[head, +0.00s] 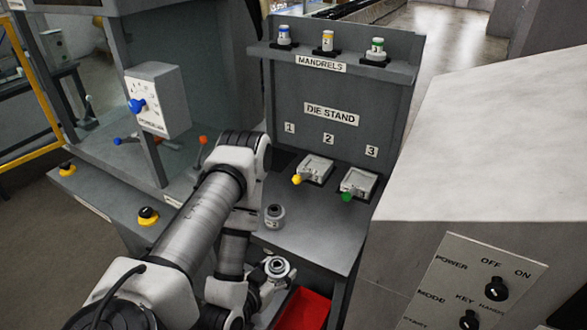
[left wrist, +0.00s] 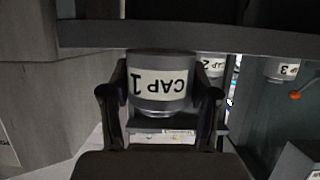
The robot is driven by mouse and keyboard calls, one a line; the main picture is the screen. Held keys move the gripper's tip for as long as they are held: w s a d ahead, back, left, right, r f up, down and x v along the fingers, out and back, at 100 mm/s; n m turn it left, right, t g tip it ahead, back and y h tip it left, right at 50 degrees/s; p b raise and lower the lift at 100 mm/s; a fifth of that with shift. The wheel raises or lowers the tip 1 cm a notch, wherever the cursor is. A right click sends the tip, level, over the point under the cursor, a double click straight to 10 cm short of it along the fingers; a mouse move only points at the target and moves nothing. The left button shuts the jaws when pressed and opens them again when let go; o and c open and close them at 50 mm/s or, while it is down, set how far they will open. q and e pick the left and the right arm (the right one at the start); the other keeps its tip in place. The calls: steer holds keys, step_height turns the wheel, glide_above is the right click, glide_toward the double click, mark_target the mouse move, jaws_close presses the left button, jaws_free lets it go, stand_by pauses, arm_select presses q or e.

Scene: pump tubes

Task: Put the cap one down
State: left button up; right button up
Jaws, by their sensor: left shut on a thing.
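Cap 1 (left wrist: 160,84) is a grey cylinder with a white "CAP 1" label that reads upside down in the left wrist view. My left gripper (left wrist: 163,92) is shut on it, with a dark finger on each side. In the head view, the held cap (head: 277,267) shows its ringed top beside my left gripper (head: 268,280), at the front edge of the grey die stand table (head: 315,235). Cap 2 (left wrist: 212,67) is partly hidden behind cap 1, and cap 3 (left wrist: 282,70) is to the right. My right gripper is not in view.
Another grey cap (head: 274,215) stands on the table just behind the held one. Two dies with a yellow knob (head: 297,180) and a green knob (head: 347,196) sit further back. A red bin (head: 304,309) is below the table front. A large grey cabinet (head: 490,150) bounds the right.

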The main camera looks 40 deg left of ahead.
arm_select(q)
steer(key=w+d+r+m+h+p, duration=0.1)
steer(key=w+d+r+h+p, duration=0.2)
steer(key=d+r, duration=0.35)
steer(key=y+b, duration=0.1)
steer(key=b, duration=1.1)
glide_toward(317, 232)
steer(key=w+d+r, duration=0.2)
steer(key=d, duration=0.1)
steer(key=shift+w+d+r, duration=0.2)
steer(key=shift+w+d, duration=0.1)
steer(key=shift+w, duration=0.1)
steer(key=w+a+p, duration=0.1)
steer(key=w+a+r+p, duration=0.1)
steer(key=w, duration=0.1)
steer(key=shift+w+a+r, duration=0.1)
steer(key=shift+w+r, duration=0.05)
steer(key=shift+w, duration=0.05)
steer(key=w+a, duration=0.2)
steer(key=shift+w+f, duration=0.3)
steer(key=shift+f, duration=0.1)
step_height(317, 232, down, 4)
steer(key=shift+w+r+m+p, duration=0.1)
steer(key=shift+r+m+p, duration=0.15)
steer(key=shift+m+p, duration=0.05)
steer(key=shift+w+f, duration=0.1)
steer(key=shift+f, duration=0.15)
steer(key=o, duration=1.4)
